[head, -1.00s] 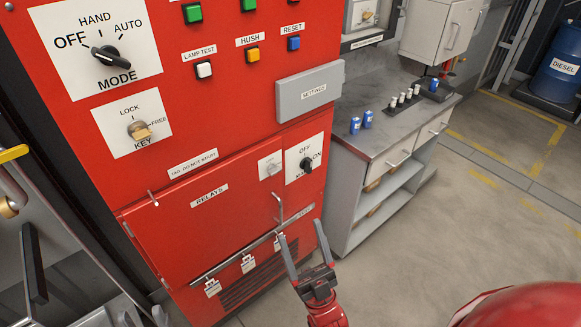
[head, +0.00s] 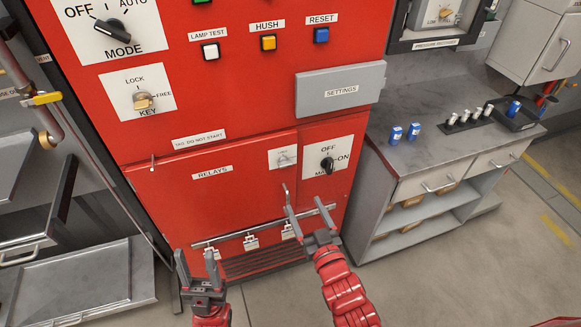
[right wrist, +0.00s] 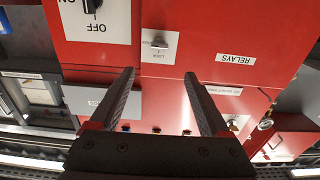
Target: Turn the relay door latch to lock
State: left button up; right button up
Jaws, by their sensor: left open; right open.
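The relay door (head: 225,185) is the red panel labelled RELAYS on the cabinet front, and it looks closed. Its latch (head: 283,157) is a small grey knob on a pale plate at the door's upper right. In the right wrist view the latch (right wrist: 158,42) appears upside down beside a LOCK label, beyond the fingertips. My right gripper (head: 303,205) is open and empty, below the latch and close to the door handle. It also shows in the right wrist view (right wrist: 159,74). My left gripper (head: 196,253) is open and empty, low in front of the door's lower left.
A bar with hanging tags (head: 251,240) runs below the door. An OFF/ON rotary switch (head: 327,164) sits right of the latch. The grey settings box (head: 340,90) juts out above. A grey workbench (head: 450,140) stands to the right. Metal trays are at the left.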

aim_at(286, 166)
jog(key=p+x, duration=0.2)
jog(key=x, duration=1.2)
jog(key=shift+w+p, duration=0.2)
jog(key=shift+p, duration=0.1)
jog(key=shift+f, duration=0.1)
grip_shut()
